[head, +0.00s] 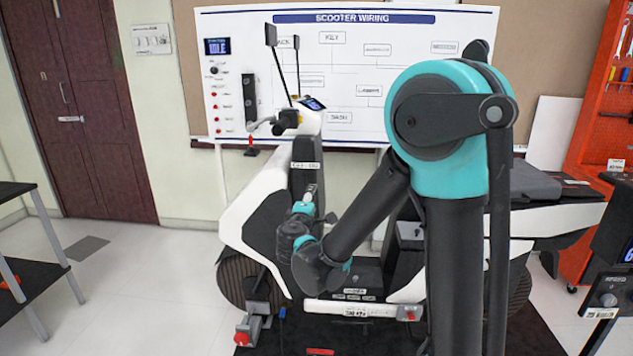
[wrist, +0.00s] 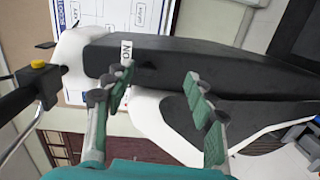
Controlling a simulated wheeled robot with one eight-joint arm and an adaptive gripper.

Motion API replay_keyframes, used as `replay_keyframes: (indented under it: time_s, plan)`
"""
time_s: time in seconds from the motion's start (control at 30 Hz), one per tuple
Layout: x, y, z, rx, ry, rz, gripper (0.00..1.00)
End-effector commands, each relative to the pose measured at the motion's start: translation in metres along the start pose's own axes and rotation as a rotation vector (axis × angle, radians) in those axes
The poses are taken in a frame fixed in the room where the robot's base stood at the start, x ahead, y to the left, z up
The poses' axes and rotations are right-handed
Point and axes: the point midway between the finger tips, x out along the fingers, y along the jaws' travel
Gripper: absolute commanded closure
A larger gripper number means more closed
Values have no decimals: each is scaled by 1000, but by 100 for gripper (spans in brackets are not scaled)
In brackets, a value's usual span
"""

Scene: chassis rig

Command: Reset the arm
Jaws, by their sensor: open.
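My arm reaches forward and down in the head view, with its dark, teal-banded end in front of the scooter (head: 252,192). My gripper (head: 309,193) is small there and partly hidden by my own wrist. In the wrist view my gripper (wrist: 158,80) is open, with its two green-padded fingers well apart and nothing between them. Beyond the fingers is the dark front panel of the scooter (wrist: 215,62), which appears sideways. A white label (wrist: 127,50) on it sits by the left fingertip. I cannot tell whether the fingers touch the panel.
A wiring board (head: 350,75) hangs behind the scooter. A white bar (head: 350,309) lies low in front. A black table (head: 28,260) stands at left, an orange tool rack (head: 590,130) at right. A dark console (head: 612,270) is near right.

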Motion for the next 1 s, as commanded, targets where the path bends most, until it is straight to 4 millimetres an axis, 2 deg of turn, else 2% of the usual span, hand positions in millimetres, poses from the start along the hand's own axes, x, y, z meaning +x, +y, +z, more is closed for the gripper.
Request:
replay_keyframes:
  time_s: [0.03, 0.13, 0.2, 0.27, 0.3, 0.4, 0.5, 0.63, 0.7, 0.8, 0.9, 1.0]
  plan:
    - [3, -4, 29, 40, -49, -40, 45]
    - [2, -22, 94, 153, -164, -149, 45]
    - [-6, -38, 140, 248, -253, -234, 45]
    - [-18, -54, 177, 334, -329, -307, 45]
    - [-28, -65, 200, 397, -380, -357, 45]
    - [-62, -96, 250, 562, -505, -480, 45]
    - [-102, -125, 283, 734, -615, -596, 45]
    - [-156, -159, 303, 959, -729, -733, 45]
    - [-180, -172, 305, 1065, -771, -792, 45]
    - [-206, -184, 302, 1185, -806, -856, 45]
    - [-220, -191, 297, 1259, -821, -895, 45]
    - [-225, -193, 294, 1288, -827, -912, 45]
